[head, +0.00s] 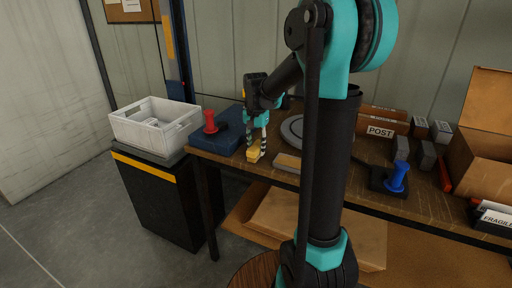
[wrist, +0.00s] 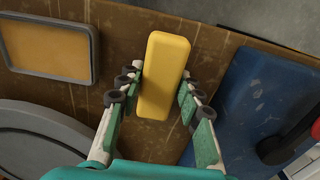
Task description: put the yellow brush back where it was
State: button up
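In the head view my gripper (head: 257,145) points down over the brush, with a finger on each side. The fingertips are very close to its long sides. I cannot tell whether they press on it, or whether the brush rests fully on the bench.
A grey-rimmed tan tray (head: 288,163) and a round grey plate (head: 291,127) are close to the right. A white crate (head: 157,124) stands left. A blue-handled tool (head: 397,176) and open carton (head: 484,160) are farther right.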

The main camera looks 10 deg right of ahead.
aim_at(256, 146)
jog(key=o, duration=0.3)
notch_tip(256, 146, up, 12)
jog(key=shift+r, duration=0.15)
dwell(0.5)
